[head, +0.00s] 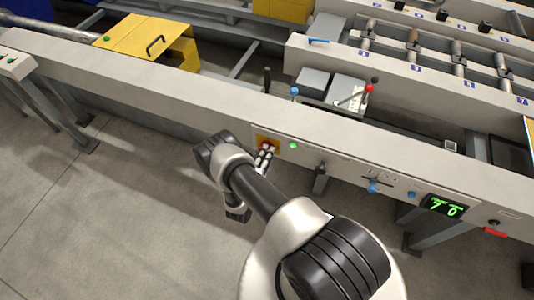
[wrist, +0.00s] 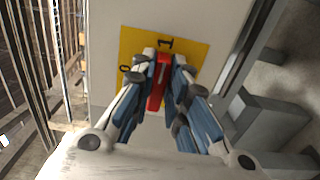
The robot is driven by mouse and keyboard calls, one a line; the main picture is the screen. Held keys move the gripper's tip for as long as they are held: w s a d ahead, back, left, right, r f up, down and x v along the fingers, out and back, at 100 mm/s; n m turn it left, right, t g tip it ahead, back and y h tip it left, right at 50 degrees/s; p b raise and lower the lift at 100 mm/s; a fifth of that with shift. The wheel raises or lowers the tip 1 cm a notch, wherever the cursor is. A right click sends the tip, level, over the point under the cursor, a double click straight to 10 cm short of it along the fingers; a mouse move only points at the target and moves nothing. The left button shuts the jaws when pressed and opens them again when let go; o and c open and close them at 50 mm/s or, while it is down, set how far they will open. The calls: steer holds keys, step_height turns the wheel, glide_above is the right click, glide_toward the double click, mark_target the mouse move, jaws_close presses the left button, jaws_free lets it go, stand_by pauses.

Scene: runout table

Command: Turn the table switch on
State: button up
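The table switch is a red handle (wrist: 158,82) on a yellow plate (wrist: 195,52), set in the pale front face of the runout table. In the head view the yellow plate (head: 262,139) shows only in part behind my gripper (head: 266,155). In the wrist view my gripper (wrist: 164,62) has its fingers close on both sides of the red handle and appears shut on it. The handle's upper end points at the mark 1 (wrist: 166,43); the mark 0 (wrist: 124,68) is to the left. A small green lamp (head: 293,145) beside the plate is lit.
Along the same face to the right are a blue knob (head: 373,187), a green-lit display (head: 444,206) and a red handle (head: 495,232). Levers (head: 368,88) and rollers stand on the table behind. The floor (head: 110,215) in front is clear at left.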

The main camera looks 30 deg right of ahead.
steer(key=o, duration=0.4)
steer(key=v, duration=1.2)
stand_by(0.4)
